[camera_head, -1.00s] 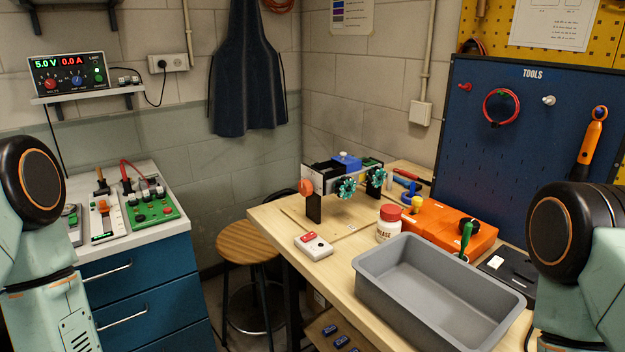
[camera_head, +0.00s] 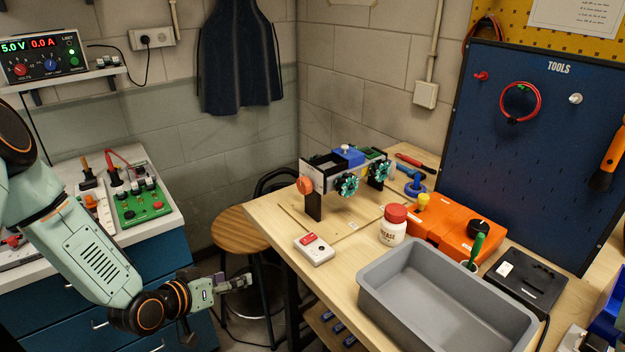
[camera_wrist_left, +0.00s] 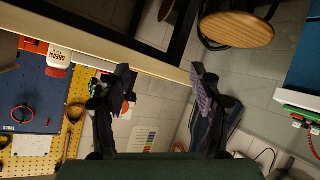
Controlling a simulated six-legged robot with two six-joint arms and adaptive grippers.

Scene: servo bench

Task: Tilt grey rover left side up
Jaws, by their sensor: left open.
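The grey rover (camera_head: 326,174) stands on the wooden bench (camera_head: 270,222) in the head view, raised on a dark support. It has teal wheels, an orange wheel on its left end and a blue block on top. My left gripper (camera_head: 240,283) is in front of the stool, left of and lower than the bench, apart from the rover. In the left wrist view my left gripper (camera_wrist_left: 160,85) has its two fingers spread with nothing between them. The rover is mostly hidden behind a finger there. My right gripper is out of view.
A red-and-white box (camera_head: 314,249), a red-capped jar (camera_head: 393,225), a grey bin (camera_head: 375,292) and an orange case (camera_head: 450,232) stand on the bench. A wooden stool (camera_head: 236,232) stands left of the bench. The blue drawer cabinet (camera_head: 170,245) is further left.

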